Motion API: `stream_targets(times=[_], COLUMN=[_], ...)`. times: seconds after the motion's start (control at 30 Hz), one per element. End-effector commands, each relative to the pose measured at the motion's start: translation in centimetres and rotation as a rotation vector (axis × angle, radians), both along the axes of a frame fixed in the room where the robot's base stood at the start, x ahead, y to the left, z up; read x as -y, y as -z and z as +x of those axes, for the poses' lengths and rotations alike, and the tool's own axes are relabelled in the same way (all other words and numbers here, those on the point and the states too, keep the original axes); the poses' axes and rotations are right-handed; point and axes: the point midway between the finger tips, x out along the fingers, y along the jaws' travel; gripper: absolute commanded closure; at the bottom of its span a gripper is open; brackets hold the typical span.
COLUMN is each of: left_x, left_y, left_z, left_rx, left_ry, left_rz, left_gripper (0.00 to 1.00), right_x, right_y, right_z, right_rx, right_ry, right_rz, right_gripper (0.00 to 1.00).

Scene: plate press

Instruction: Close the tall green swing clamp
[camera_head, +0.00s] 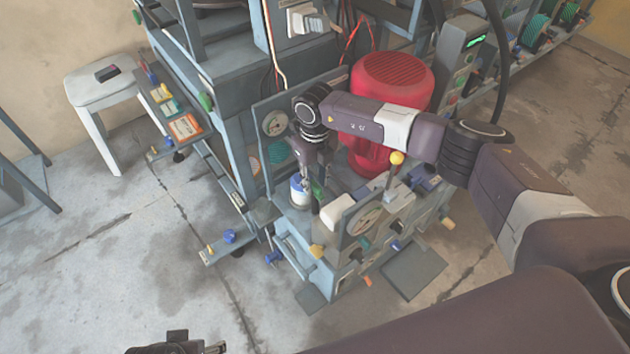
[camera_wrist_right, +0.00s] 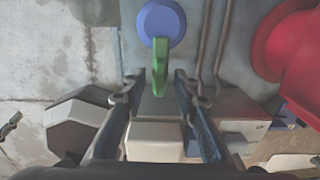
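The tall green swing clamp (camera_wrist_right: 161,62) shows in the right wrist view as a narrow green piece running from a round blue cap (camera_wrist_right: 161,20) down between my fingers. In the head view a bit of green (camera_head: 318,191) shows beside a white and blue cylinder (camera_head: 299,190), partly hidden by my arm. My right gripper (camera_wrist_right: 159,85) is open, with one finger on each side of the green piece's near end; gaps show on both sides, so contact is not visible. Part of my left gripper (camera_head: 195,347) shows at the bottom edge of the head view; its fingers are unclear.
A large red ribbed cylinder (camera_head: 391,85) stands close behind my right arm. A yellow-knobbed lever (camera_head: 396,160) and a round gauge (camera_head: 365,217) are just right of the gripper.

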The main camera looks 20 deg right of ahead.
Motion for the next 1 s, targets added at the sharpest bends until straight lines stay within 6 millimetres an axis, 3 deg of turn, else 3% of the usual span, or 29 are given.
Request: stream_targets(times=[0.53, 0.7, 1.0], left_x=[0.0, 0.0, 0.0], left_y=[0.0, 0.0, 0.0], left_z=[0.0, 0.0, 0.0], left_rx=[-0.001, -0.001, -0.001], left_ry=[0.001, 0.001, 0.0], left_rz=[0.0, 0.0, 0.0], left_gripper=[0.36, 0.36, 0.36], right_x=[0.0, 0.0, 0.0], right_y=[-10.1, -11.5, -11.8], right_z=[0.1, 0.1, 0.1], right_rx=[0.004, 0.002, 0.001], right_ry=[0.001, 0.002, 0.001], right_rz=[0.0, 0.001, 0.0], right_gripper=[0.72, 0.72, 0.72])
